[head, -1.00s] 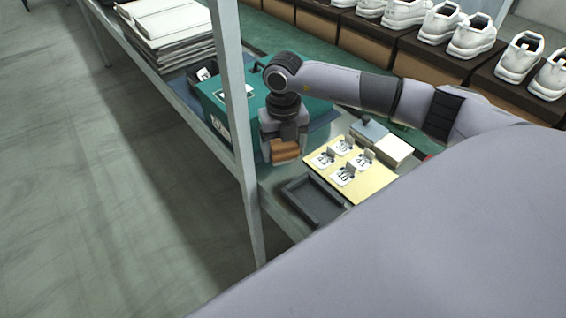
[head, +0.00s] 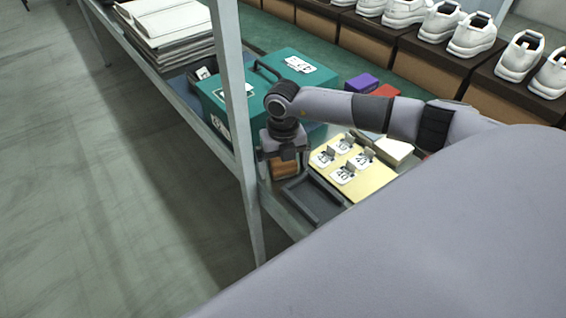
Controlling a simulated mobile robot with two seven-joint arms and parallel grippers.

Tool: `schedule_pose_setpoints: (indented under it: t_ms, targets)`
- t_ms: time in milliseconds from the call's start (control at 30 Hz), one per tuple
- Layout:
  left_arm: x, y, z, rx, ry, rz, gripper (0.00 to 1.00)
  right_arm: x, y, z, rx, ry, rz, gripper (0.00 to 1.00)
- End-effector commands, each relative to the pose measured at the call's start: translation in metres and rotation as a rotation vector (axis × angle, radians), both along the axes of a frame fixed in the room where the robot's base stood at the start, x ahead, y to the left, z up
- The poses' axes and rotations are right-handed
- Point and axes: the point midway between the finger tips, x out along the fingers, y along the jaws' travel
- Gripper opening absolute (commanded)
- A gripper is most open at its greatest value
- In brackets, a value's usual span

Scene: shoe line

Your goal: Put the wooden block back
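The wooden block (head: 285,168) is orange-brown and shows between the fingers of my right gripper (head: 286,163). The gripper points down and is shut on the block. The block is at the far left corner of a dark shallow tray (head: 322,214), beside a teal box. I cannot tell whether the block touches the bench top. My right arm comes in from the right and hides part of the bench. My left gripper is not in view.
A yellow board (head: 372,184) with several numbered white tags lies right of the tray. The teal box (head: 315,72) has a dark handle. Purple (head: 362,82) and red (head: 385,91) items lie behind my arm. A grey shelf post (head: 236,110) stands close left of the gripper.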

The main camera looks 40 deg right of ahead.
Motion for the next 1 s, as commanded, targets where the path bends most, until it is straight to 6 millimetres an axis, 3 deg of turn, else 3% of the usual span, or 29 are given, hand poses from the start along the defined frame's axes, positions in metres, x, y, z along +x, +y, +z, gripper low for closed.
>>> schedule_pose_setpoints:
  t_ms: [367,800,1000]
  targets:
    - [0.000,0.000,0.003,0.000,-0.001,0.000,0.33,0.001,0.000,0.011,-0.001,-0.002,0.000,1.00]
    - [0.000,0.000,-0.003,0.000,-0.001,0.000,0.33,0.001,0.000,0.099,0.000,-0.004,0.001,1.00]
    - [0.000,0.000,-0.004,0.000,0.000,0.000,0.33,0.000,0.000,0.120,0.000,-0.001,0.000,1.00]
